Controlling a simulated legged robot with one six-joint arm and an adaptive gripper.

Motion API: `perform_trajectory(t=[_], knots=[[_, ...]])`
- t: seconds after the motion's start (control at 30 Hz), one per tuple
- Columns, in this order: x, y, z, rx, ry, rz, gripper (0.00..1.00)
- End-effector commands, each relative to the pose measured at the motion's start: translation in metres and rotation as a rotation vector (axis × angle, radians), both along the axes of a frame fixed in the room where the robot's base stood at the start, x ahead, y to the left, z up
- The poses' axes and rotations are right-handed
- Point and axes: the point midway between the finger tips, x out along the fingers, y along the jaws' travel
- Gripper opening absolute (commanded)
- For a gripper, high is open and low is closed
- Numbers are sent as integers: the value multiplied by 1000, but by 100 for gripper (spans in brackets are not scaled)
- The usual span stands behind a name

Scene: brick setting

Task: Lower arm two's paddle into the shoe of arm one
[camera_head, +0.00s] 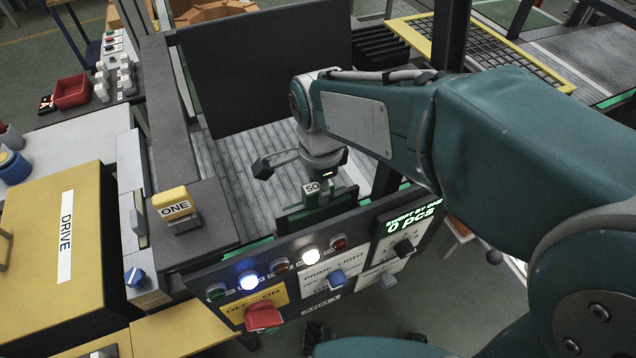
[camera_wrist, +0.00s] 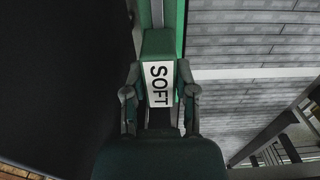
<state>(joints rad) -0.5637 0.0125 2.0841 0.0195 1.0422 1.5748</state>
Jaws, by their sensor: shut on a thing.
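My gripper (camera_head: 318,176) reaches down over the slatted bed behind the front panel. In the wrist view its two fingers (camera_wrist: 160,92) stand on either side of a green block with a white label reading SOFT (camera_wrist: 158,84), and they are shut on it. In the head view only the start of that label (camera_head: 312,188) shows, and the gripper covers part of the block. A green strip (camera_wrist: 169,20) runs beyond the block in the wrist view. A yellow block marked ONE (camera_head: 173,205) stands on the dark ledge at left. I cannot make out which parts are the paddle and the shoe.
A large dark plate (camera_head: 265,70) stands behind my gripper. A yellow DRIVE box (camera_head: 50,245) is at left.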

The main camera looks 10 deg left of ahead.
Motion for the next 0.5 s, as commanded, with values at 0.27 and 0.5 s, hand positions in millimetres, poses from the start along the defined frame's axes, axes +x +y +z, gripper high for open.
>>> perform_trajectory(t=[0.27, 0.5], knots=[[0, 0, -6, 0, 0, 0, 0], [0, 0, -11, 0, 0, 0, 0]])
